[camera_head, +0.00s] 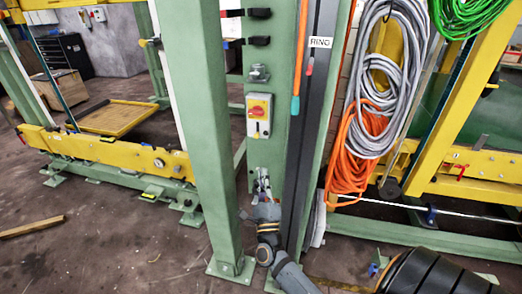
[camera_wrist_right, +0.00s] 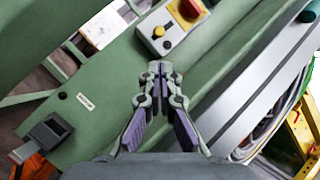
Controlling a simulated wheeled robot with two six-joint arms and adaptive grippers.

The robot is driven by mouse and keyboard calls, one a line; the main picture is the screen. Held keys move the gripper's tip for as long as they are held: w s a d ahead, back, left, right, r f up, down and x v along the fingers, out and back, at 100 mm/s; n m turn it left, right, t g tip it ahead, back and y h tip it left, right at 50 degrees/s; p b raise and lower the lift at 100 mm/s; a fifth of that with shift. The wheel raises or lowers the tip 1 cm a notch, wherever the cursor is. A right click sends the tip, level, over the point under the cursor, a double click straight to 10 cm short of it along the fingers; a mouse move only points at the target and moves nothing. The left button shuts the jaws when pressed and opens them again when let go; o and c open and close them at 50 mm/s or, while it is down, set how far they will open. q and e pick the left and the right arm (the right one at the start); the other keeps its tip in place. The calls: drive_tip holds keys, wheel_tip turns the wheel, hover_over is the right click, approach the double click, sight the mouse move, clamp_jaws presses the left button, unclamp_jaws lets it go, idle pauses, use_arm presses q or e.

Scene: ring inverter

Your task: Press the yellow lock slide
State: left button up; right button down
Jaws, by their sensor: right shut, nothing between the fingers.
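A control box (camera_head: 258,116) with a yellow face and a red rotary knob is mounted on the green post. I cannot tell for sure which yellow part is the lock slide. My right gripper (camera_head: 262,174) is just below the box, pointing up. In its wrist view the right gripper (camera_wrist_right: 160,68) has its fingertips together, empty, and apart from the box. My left gripper is not in view.
A green column (camera_head: 199,110) stands left of my right arm. Orange hoses (camera_head: 355,145) and a grey cable coil (camera_head: 385,80) hang at the right. A black cabinet (camera_head: 66,55) stands far left. Another grey device (camera_wrist_right: 48,132) shows lower left in the wrist view.

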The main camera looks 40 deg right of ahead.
sight(257, 135)
drive_tip(key=shift+p+x, duration=1.2)
drive_tip(key=shift+x, duration=3.8)
wheel_tip(257, 135, up, 4)
drive_tip(key=p, duration=0.3)
drive_tip(key=shift+f, duration=0.3)
